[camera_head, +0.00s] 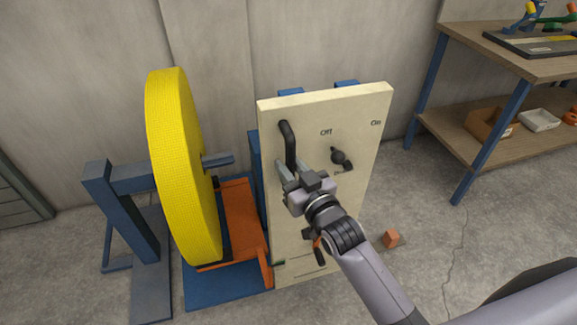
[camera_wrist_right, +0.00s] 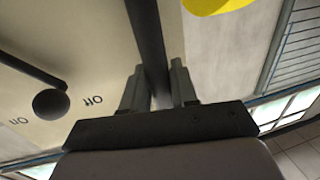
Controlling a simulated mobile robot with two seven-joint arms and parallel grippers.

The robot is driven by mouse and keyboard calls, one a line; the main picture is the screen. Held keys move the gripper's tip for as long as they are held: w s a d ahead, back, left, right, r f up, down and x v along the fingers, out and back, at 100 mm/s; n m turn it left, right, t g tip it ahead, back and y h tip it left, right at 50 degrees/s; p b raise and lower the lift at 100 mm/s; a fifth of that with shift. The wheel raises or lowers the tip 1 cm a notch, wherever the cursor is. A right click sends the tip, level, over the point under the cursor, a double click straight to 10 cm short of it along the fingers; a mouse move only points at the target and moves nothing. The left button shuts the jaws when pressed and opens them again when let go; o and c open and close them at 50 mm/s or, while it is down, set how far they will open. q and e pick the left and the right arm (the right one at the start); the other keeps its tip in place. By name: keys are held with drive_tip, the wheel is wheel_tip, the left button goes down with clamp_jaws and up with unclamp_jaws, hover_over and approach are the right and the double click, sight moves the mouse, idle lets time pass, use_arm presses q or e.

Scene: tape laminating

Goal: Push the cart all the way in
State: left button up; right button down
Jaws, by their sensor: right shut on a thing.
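The cart shows a cream upright panel (camera_head: 335,210) with "Off" and "On" marks, a black knob (camera_head: 340,157) and a black vertical handle (camera_head: 288,140). My right gripper (camera_head: 284,172) is shut on the lower part of the handle. In the right wrist view, the handle (camera_wrist_right: 148,45) runs between the two fingers of the right gripper (camera_wrist_right: 160,95). An orange base (camera_head: 240,215) and a blue floor frame (camera_head: 225,288) show left of the panel. The left gripper is not in view.
A large yellow roll (camera_head: 180,165) stands on a blue stand (camera_head: 122,210) left of the panel. A wooden workbench (camera_head: 520,60) with blue legs stands at the right. A small orange block (camera_head: 391,238) lies on the floor right of the panel.

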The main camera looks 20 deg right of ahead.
drive_tip(key=shift+s+a, duration=0.1)
drive_tip(key=shift+a, duration=0.2)
drive_tip(key=c, duration=1)
unclamp_jaws()
drive_tip(key=shift+a, duration=0.1)
drive_tip(key=shift+s+d+f, duration=0.1)
drive_tip(key=shift+s+d, duration=0.15)
drive_tip(key=shift+s, duration=0.1)
drive_tip(key=shift+v, duration=3.15)
drive_tip(key=shift+a, duration=0.1)
drive_tip(key=s+d+f+g, duration=0.2)
drive_tip(key=s+f, duration=0.3)
drive_tip(key=s+d+f+g+h, duration=0.1)
drive_tip(key=s+d+f+g, duration=0.1)
drive_tip(key=s+f, duration=0.4)
drive_tip(key=s+d+f+g+p, duration=0.1)
drive_tip(key=s+f+g, duration=0.2)
drive_tip(key=s+f, duration=0.2)
drive_tip(key=shift+s+d+f+h, duration=0.3)
drive_tip(key=shift+s+d+h, duration=0.1)
drive_tip(key=shift+s, duration=0.35)
